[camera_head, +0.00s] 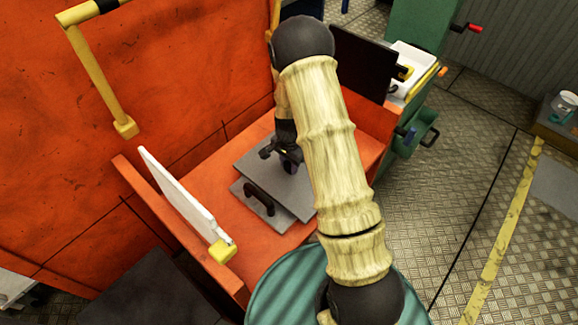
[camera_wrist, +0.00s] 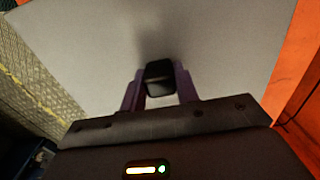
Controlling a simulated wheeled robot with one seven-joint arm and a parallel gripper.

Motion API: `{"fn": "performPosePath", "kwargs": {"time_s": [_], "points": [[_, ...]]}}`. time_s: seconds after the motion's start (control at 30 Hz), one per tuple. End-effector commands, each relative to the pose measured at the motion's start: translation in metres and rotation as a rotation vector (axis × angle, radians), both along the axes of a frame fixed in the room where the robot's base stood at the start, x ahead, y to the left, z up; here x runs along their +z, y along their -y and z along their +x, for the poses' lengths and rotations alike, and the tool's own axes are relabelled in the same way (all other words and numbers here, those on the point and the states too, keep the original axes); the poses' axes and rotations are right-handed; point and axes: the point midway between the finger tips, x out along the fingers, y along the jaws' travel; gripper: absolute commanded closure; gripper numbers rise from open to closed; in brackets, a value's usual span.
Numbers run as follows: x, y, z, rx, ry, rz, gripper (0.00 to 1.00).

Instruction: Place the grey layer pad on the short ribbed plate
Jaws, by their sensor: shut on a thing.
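A flat grey pad (camera_head: 268,168) lies under my gripper (camera_head: 287,158) on the orange bench. I take it to be the grey layer pad. It also fills most of the wrist view (camera_wrist: 90,60). My gripper's purple fingers (camera_wrist: 159,80) are shut on the black handle (camera_wrist: 159,70) of this pad. A second grey plate (camera_head: 276,220) with a black bar handle (camera_head: 258,199) shows at the pad's front left, partly under it. I cannot see ribs on it, nor tell whether the pad touches it. My arm hides the pad's right side.
The orange bench (camera_head: 225,182) has a raised left wall with a white panel (camera_head: 182,192) and a yellow block (camera_head: 222,251). A dark panel (camera_head: 362,62) and a white tray (camera_head: 411,62) stand at the back right. A teal round top (camera_head: 280,290) is in front.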

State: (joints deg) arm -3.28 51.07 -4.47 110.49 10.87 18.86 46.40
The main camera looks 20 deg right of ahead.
Motion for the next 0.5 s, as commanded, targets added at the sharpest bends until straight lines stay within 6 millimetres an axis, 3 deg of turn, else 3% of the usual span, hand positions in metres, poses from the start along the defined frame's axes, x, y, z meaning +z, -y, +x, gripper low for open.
{"fn": "performPosePath", "kwargs": {"time_s": [0.13, 0.5], "points": [[-0.016, 0.0, 0.0, 0.0, -0.001, 0.001, 1.0], [-0.021, 0.0, 0.0, 0.0, 0.0, 0.0, 1.0]]}}
